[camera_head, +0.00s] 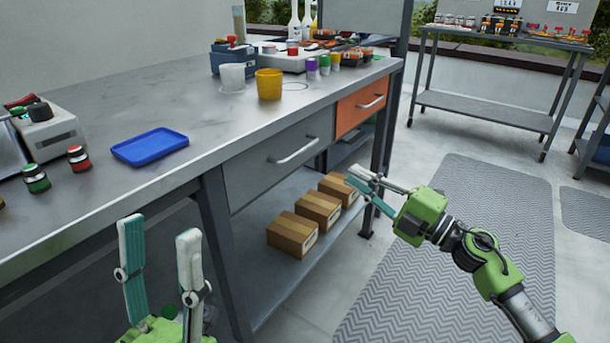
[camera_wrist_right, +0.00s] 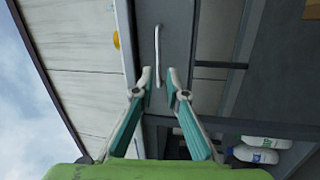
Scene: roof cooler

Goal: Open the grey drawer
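The grey drawer (camera_head: 255,170) is under the front edge of the workbench, left of the orange drawer, and its front looks flush. Its silver bar handle (camera_head: 294,151) is in plain view. My right gripper (camera_head: 356,178) is in front of the bench, to the right of the handle and apart from it. In the right wrist view the drawer front (camera_wrist_right: 178,30) and handle (camera_wrist_right: 158,45) are ahead, with the handle lined up between the open, empty fingertips (camera_wrist_right: 160,74). My left gripper (camera_head: 160,229) is open and empty at lower left.
The orange drawer (camera_head: 361,104) looks shut. Several cardboard boxes (camera_head: 318,207) stand on the lower shelf. A blue tray (camera_head: 150,147), a yellow cup (camera_head: 269,84) and jars stand on the bench top. A table leg (camera_head: 222,250) is left of the drawer.

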